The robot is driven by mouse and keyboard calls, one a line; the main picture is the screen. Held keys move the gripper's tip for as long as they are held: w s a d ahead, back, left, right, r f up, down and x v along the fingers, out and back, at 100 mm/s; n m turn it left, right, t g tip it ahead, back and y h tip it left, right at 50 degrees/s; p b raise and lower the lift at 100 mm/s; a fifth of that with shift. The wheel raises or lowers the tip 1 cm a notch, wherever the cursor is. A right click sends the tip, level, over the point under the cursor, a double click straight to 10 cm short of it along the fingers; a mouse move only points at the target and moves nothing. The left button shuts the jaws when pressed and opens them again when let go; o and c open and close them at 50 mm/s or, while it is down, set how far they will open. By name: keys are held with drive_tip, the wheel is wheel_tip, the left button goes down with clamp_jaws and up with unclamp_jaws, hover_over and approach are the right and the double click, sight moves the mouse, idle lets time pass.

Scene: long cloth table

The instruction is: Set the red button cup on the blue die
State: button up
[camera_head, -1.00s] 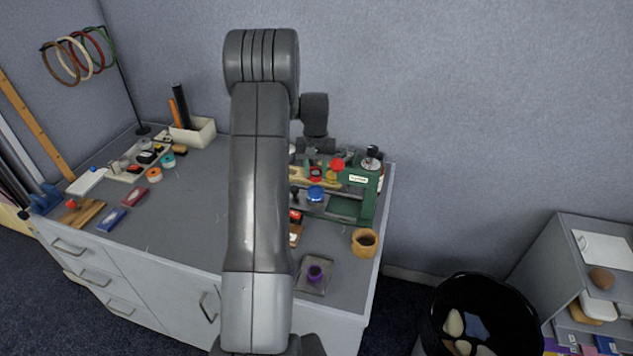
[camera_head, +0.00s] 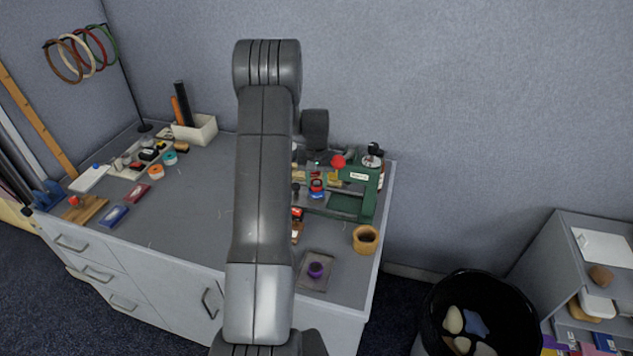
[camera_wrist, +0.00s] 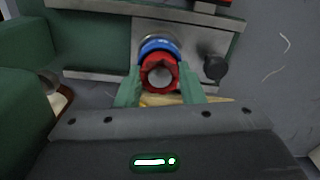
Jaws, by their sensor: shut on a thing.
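The red button cup (camera_wrist: 160,74) is held between the two green fingers of my gripper (camera_wrist: 161,84) in the wrist view. The blue die (camera_wrist: 158,46) shows as a blue ring just beyond the cup, partly covered by it. In the head view the red cup (camera_head: 316,182) appears right above the blue die (camera_head: 317,195), on the green press (camera_head: 368,201). They look very close; I cannot tell whether the cup rests on the die. My arm hides most of the gripper in the head view.
The press has a red knob (camera_head: 338,161) beside the cup's place. A wooden cup (camera_head: 365,240) and a grey tray (camera_head: 322,280) with a purple piece stand in front. A black knob (camera_wrist: 215,68) is right of the die. The table's middle left is clear.

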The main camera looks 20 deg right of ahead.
sight(317, 184)
drive_tip(key=shift+s+a+f, duration=0.15)
drive_tip(key=shift+s+f, duration=0.15)
drive_tip(key=shift+f, duration=0.3)
drive_tip(key=o, duration=0.9)
drive_tip(key=shift+f, duration=0.1)
drive_tip(key=shift+o, duration=0.4)
drive_tip(key=shift+r, duration=0.2)
drive_tip(key=shift+w+r+p, duration=0.15)
drive_tip(key=shift+r+p, duration=0.25)
drive_tip(key=shift+r, duration=0.2)
wheel_tip(317, 184, up, 12)
drive_tip(key=b, duration=0.1)
drive_tip(key=shift+w+b, duration=0.15)
drive_tip(key=shift+b, duration=0.2)
